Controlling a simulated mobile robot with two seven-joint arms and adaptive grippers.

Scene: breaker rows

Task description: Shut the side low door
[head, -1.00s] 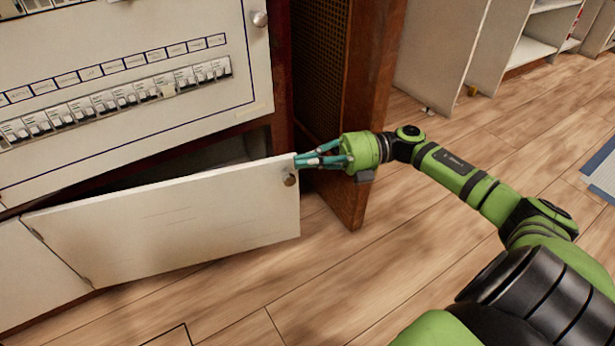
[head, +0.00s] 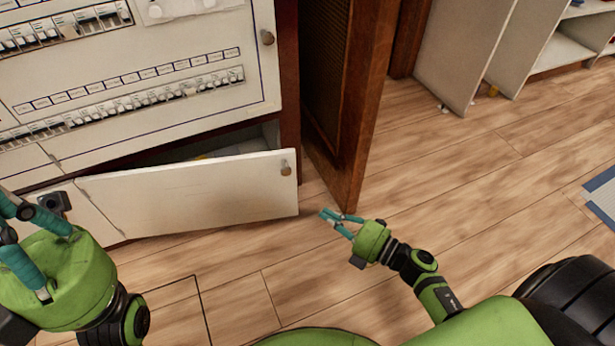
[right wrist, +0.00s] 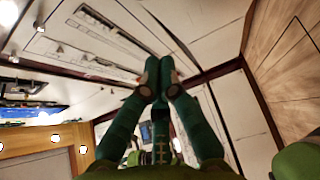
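The low door (head: 190,197) is a white panel at the bottom of the cabinet in the head view. It stands ajar, with its right end swung out and a dark gap above it. A round knob (head: 285,168) sits near its upper right corner. My right gripper (head: 332,215) is in front of the door's right end, apart from it and empty. In the right wrist view its fingertips (right wrist: 159,62) are together. My left gripper (head: 8,215) is at the left edge, in front of the cabinet; its fingertips are partly cut off.
The cabinet front (head: 150,85) carries rows of breakers. A brown wooden panel (head: 362,110) stands out just right of the door. White shelving (head: 470,50) is at the back right.

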